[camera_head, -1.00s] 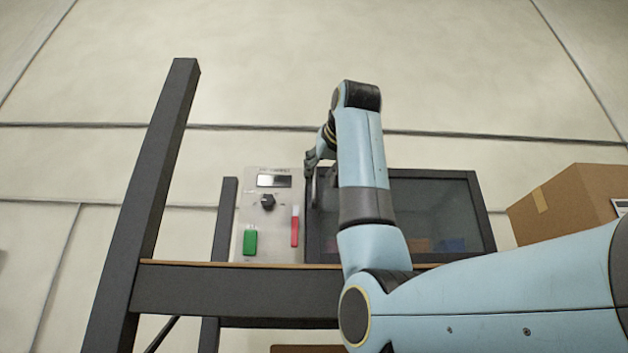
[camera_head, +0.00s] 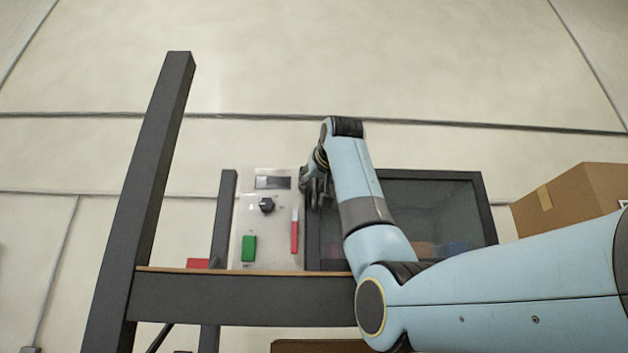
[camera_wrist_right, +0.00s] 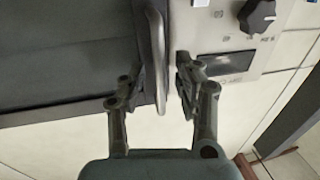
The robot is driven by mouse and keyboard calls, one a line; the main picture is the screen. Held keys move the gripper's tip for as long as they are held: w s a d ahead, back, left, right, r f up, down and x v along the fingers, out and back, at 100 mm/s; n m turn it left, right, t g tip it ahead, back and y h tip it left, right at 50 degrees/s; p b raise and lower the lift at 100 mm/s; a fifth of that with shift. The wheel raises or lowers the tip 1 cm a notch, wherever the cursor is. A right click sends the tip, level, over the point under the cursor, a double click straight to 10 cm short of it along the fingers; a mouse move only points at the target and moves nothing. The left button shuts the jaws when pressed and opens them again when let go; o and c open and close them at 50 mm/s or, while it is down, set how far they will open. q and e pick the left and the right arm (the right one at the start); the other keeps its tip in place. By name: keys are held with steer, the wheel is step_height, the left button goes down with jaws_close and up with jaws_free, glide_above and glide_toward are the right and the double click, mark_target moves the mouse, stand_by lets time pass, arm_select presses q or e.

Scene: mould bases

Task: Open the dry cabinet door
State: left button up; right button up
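The dry cabinet has a grey door (camera_head: 440,205) with a dark frame and a glass pane, and a pale control panel (camera_head: 270,225) to its left. The door looks closed. My right gripper (camera_head: 316,190) is at the door's left edge, partly hidden by its own wrist. A gap shows between handle and right finger. My left gripper is out of view.
The panel carries a black knob (camera_head: 266,205), a dark display (camera_head: 272,182), a green block (camera_head: 249,248) and a red bar (camera_head: 294,232). A dark rack post (camera_head: 155,190) stands at left. A cardboard box (camera_head: 565,200) is right of the cabinet.

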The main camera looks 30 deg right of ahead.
steer(key=shift+c, duration=0.3)
jaws_close()
steer(key=shift+s, duration=0.1)
